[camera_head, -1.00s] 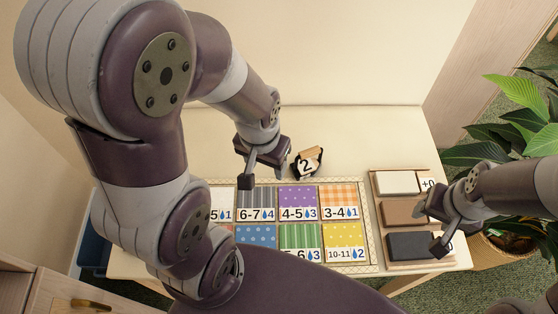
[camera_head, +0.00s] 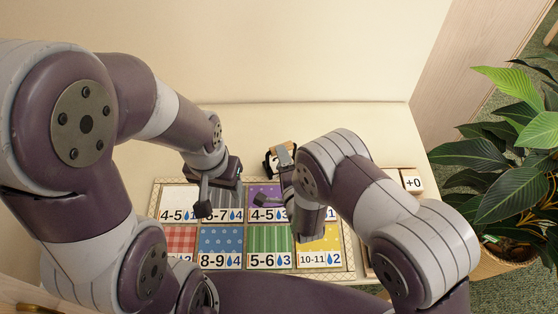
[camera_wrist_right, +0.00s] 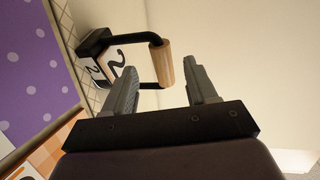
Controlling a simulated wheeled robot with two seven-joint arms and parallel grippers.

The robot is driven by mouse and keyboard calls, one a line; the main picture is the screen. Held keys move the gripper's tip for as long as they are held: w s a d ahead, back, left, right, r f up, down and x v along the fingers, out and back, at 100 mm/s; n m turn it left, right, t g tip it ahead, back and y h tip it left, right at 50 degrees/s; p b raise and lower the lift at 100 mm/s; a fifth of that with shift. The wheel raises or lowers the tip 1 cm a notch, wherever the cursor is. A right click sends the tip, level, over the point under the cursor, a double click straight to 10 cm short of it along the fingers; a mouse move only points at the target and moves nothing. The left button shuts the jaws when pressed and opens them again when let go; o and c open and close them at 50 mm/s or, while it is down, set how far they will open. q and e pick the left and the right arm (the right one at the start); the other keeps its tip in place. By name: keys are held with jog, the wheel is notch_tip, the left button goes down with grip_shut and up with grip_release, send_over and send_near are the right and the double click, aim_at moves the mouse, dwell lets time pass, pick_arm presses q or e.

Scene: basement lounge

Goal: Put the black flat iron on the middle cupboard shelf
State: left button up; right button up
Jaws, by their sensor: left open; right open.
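The black flat iron (camera_head: 271,163) stands on the table just beyond the patterned board, partly hidden by my right gripper in the head view. It has a wooden handle and a white label with a 2. In the right wrist view the iron (camera_wrist_right: 96,48) is at upper left, its wooden handle (camera_wrist_right: 162,64) just beyond the gap between my fingers. My right gripper (camera_head: 277,178) is open and close to the iron; nothing shows held in it. My left gripper (camera_head: 222,186) is open above the board, left of the iron. The middle cupboard shelf is not in view.
A board of numbered coloured cloth squares (camera_head: 268,240) covers the front of the table (camera_head: 375,125). A rack with a "+0" tag (camera_head: 412,181) is mostly behind my right arm. A leafy plant (camera_head: 510,155) stands at right. The table's back is clear.

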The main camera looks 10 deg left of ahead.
jog(key=x, duration=0.5)
jog(key=shift+w+p, duration=0.25)
jog(key=shift+p, duration=0.1)
jog(key=shift+s+r, duration=0.1)
grip_shut()
dwell(0.7)
